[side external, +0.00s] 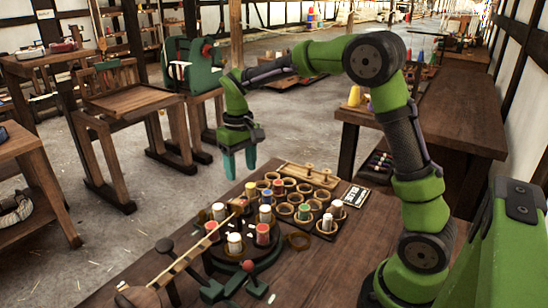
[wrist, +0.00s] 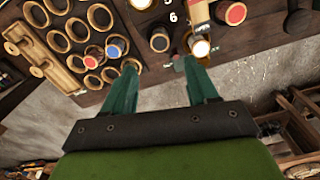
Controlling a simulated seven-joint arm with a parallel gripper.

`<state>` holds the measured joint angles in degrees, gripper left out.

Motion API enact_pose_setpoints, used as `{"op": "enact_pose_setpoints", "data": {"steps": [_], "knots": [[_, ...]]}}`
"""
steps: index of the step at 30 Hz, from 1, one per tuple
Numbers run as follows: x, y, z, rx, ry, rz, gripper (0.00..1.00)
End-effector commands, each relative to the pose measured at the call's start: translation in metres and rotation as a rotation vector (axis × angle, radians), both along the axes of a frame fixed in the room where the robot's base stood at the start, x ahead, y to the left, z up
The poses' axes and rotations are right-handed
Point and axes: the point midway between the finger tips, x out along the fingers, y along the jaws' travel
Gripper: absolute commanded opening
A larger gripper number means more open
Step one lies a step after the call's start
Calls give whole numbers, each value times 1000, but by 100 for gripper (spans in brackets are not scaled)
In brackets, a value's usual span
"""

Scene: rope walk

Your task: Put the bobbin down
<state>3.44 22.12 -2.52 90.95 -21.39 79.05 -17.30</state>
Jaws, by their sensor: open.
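My gripper (side external: 240,176) is open and empty, its teal fingers pointing down above the back left edge of the work table. In the wrist view nothing shows held between the open fingers (wrist: 160,64). A white-topped bobbin (wrist: 201,49) is beside the right fingertip. In the side external view a yellow bobbin (side external: 277,187) and a red bobbin (side external: 250,189) stand on the table near the gripper. I cannot tell which bobbin the task means.
Rows of wooden ring holders (side external: 285,209), some empty, lie on the table. A round dark stand (side external: 278,250) bears several bobbins, with a long wooden rod (side external: 205,242) beside it. A wooden bar with pegs (side external: 308,177) lies behind. Open floor (side external: 160,215) lies left of the table.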

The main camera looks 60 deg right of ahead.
Motion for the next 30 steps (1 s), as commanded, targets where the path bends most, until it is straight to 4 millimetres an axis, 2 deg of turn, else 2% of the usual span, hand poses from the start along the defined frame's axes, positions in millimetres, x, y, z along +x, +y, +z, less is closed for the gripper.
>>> {"op": "enact_pose_setpoints", "data": {"steps": [6,10,15,19,24,27,30], "knots": [[-3,2,22,3,-12,-1,58],[-23,12,44,22,-77,-10,58],[-77,34,78,75,-237,-42,58],[-123,51,91,123,-369,-74,58],[-171,66,89,181,-513,-115,58],[-189,71,84,205,-569,-135,58],[-198,73,80,220,-600,-146,58]]}}
